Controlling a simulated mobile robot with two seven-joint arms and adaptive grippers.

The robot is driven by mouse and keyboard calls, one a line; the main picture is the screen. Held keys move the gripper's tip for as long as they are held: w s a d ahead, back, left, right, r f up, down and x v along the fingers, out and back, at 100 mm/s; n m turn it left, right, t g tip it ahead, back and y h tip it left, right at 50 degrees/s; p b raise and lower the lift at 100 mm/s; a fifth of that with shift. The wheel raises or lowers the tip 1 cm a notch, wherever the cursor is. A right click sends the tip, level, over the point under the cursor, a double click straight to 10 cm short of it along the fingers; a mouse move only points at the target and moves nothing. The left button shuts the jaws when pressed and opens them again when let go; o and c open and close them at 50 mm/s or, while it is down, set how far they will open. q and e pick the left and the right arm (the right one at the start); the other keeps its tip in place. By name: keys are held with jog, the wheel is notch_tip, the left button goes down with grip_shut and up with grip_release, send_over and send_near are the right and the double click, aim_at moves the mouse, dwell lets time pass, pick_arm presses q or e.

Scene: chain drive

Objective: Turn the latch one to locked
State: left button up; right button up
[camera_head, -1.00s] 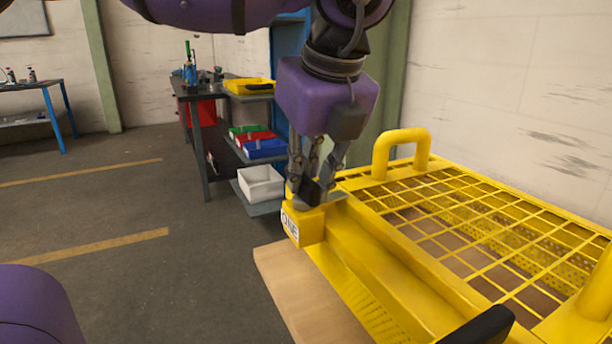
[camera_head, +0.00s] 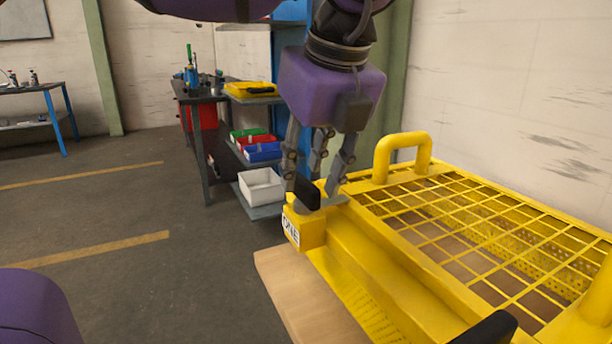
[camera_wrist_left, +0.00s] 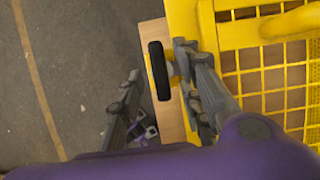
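Latch one has a black handle (camera_head: 307,193) on a yellow block (camera_head: 311,232) with a white "ONE" label, at the near left corner of the yellow mesh guard. In the left wrist view the handle (camera_wrist_left: 159,70) is a dark bar running nearly up and down the picture. My left gripper (camera_head: 315,183) is above the block with its fingers spread. In the left wrist view the fingers (camera_wrist_left: 157,62) stand on either side of the handle; the right finger is close to it, and I cannot tell whether it touches. My right gripper is not in view.
The yellow guard (camera_head: 395,268) has a raised handle bar (camera_head: 400,145) at its back. Another black handle (camera_head: 488,328) shows at the bottom edge. A wooden board (camera_head: 300,295) lies under the guard. A dark bench (camera_head: 203,145) and bins stand behind; the floor at left is clear.

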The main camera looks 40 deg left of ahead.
pick_arm(q)
jog(key=v, duration=1)
jog(key=shift+d, duration=0.2)
jog(key=shift+r, duration=0.1)
